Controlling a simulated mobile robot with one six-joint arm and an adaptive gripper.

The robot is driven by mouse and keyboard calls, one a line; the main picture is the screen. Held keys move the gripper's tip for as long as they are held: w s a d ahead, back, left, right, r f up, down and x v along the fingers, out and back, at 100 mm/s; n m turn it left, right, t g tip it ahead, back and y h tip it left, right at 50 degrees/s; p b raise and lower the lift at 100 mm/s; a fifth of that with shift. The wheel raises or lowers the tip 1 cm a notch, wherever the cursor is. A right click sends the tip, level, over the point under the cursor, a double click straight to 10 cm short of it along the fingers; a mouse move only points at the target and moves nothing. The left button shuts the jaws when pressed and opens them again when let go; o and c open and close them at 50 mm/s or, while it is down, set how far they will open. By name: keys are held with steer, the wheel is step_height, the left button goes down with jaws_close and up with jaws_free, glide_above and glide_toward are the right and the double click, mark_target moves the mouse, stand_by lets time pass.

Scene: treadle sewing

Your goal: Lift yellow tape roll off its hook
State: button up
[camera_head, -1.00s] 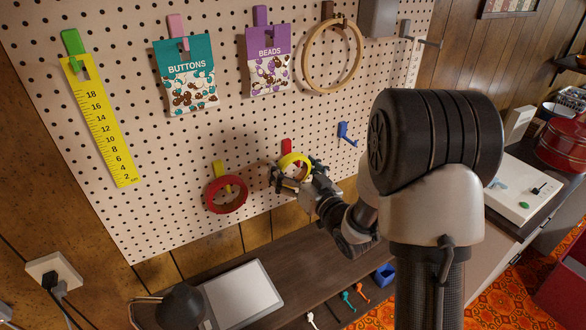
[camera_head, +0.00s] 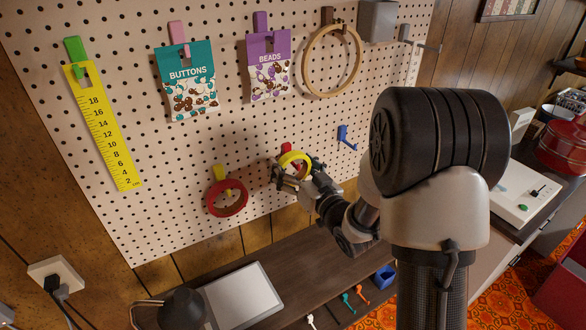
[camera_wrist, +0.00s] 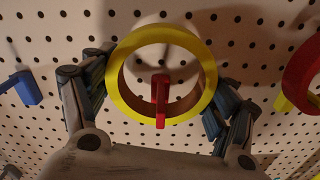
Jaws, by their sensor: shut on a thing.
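The yellow tape roll (camera_head: 284,163) is at the red hook (camera_head: 287,148) on the pegboard. In the wrist view the yellow tape roll (camera_wrist: 208,75) faces me as a ring, and the red hook (camera_wrist: 160,100) shows inside its opening, overlapping the rim nearest my gripper. My gripper (camera_head: 297,172) is shut on the roll. In the wrist view its fingers (camera_wrist: 158,88) press the ring's outer sides from left and right. I cannot tell whether the roll still touches the hook.
A red tape roll (camera_head: 212,205) hangs on a yellow hook (camera_head: 222,174) close to the left of my gripper. An empty blue hook (camera_head: 344,135) is to the right. An embroidery hoop (camera_head: 306,72) and bead packet (camera_head: 268,85) hang above. A desk (camera_head: 300,268) lies below.

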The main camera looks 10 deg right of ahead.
steer(key=shift+r, duration=0.3)
steer(key=b+v, duration=0.2)
steer(key=v, duration=0.8)
stand_by(1.4)
